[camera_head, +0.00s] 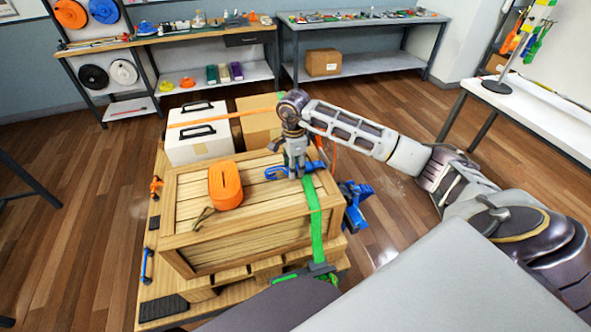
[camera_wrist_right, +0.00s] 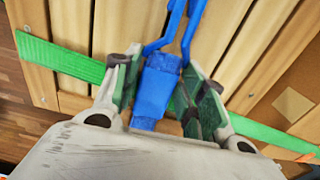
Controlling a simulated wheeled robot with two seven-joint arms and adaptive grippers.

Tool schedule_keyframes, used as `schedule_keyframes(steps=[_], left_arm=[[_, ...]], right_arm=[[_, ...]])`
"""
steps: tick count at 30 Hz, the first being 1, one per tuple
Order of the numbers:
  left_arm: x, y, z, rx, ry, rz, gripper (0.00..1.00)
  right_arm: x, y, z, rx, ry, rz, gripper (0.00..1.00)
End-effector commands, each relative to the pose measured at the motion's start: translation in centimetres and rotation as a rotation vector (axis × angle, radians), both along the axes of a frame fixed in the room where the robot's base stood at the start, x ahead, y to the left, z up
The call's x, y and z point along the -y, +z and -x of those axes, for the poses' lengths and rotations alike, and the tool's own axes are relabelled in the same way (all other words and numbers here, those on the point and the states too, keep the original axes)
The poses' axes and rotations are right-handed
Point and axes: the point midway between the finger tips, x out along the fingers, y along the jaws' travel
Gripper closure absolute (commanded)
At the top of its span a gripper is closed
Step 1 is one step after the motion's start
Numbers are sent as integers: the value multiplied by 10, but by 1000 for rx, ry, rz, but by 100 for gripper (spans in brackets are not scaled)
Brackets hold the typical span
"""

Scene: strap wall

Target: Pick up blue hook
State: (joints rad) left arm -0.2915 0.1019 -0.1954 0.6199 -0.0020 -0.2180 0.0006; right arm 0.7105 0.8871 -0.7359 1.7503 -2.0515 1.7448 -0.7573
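The blue hook (camera_head: 276,173) lies on top of the wooden crate (camera_head: 240,247), near its far right side. My right gripper (camera_head: 297,172) points down over it and partly covers it. In the right wrist view the blue hook's thick body (camera_wrist_right: 157,92) is between the two fingers, and its thin arms run away toward the top. Both fingers are close beside the hook. Whether they touch it or press on it I cannot tell. A green strap (camera_head: 314,215) runs beneath the hook and gripper. My left gripper is not in view.
An orange strap roll (camera_head: 225,186) sits on the crate left of my gripper. A white case (camera_head: 195,130) and a cardboard box (camera_head: 258,122) stand behind the crate. A blue ratchet-like piece (camera_head: 355,205) hangs at the right side. The floor around is mostly clear.

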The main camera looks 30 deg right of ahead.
Motion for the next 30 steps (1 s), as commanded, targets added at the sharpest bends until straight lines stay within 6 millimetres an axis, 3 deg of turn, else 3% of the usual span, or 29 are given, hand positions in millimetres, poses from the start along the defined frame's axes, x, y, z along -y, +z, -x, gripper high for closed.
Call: schedule_keyframes(steps=[1,6,19,30], left_arm=[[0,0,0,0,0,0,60],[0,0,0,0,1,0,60],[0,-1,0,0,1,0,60],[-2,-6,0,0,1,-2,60]], right_arm=[[0,0,0,0,0,0,69],[0,0,0,0,0,0,91],[0,7,-1,3,-1,0,91],[0,49,-1,5,0,0,91]])
